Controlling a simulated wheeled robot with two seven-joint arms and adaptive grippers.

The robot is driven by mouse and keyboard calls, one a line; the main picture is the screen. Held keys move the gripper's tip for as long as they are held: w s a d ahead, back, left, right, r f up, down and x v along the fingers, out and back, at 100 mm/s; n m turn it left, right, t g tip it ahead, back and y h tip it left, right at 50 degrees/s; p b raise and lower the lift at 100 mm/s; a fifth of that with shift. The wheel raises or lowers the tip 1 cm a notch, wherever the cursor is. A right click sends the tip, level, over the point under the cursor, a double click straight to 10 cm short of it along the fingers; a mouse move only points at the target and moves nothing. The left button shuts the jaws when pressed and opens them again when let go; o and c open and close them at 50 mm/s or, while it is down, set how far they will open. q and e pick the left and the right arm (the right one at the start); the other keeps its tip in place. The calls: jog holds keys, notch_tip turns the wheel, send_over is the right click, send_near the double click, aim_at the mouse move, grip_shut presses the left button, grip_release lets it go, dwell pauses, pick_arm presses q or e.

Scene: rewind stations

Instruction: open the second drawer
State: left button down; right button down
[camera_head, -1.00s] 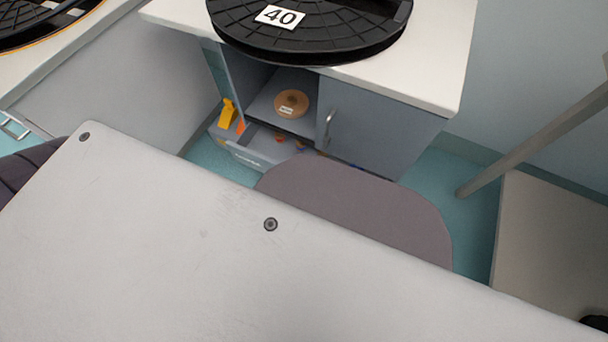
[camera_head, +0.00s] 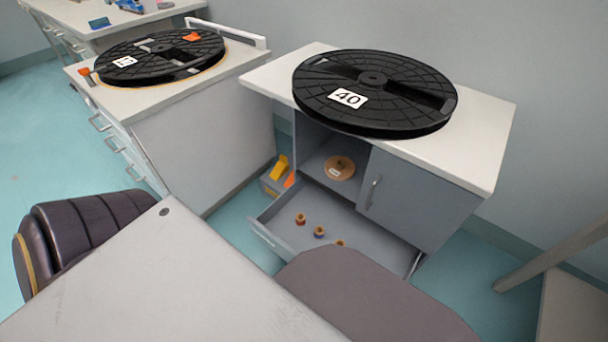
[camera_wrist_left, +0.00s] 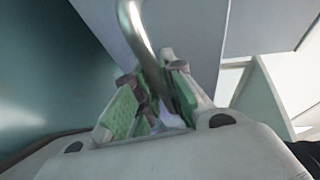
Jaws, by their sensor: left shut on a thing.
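A grey drawer (camera_head: 285,229) low in the middle cabinet stands pulled out, with a few small spools (camera_head: 319,231) inside. The left cabinet has a stack of drawers with metal bar handles (camera_head: 113,145); they look shut. In the left wrist view my left gripper (camera_wrist_left: 155,85) is shut on a curved metal handle (camera_wrist_left: 135,20). A grey panel lies beyond it. Which drawer or door this handle belongs to cannot be told. Neither gripper shows in the head view.
Above the open drawer are a shelf with a brown reel (camera_head: 340,168) and a closed door (camera_head: 415,200). Large black reels lie on the middle (camera_head: 375,90) and left (camera_head: 160,56) tops. A dark chair (camera_head: 85,235) stands at left. Pale and grey-brown surfaces fill the foreground.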

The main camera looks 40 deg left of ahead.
pick_arm(q)
jog(key=shift+s, duration=0.1)
jog(key=c, duration=1.5)
grip_release()
jog(key=v, duration=1.2)
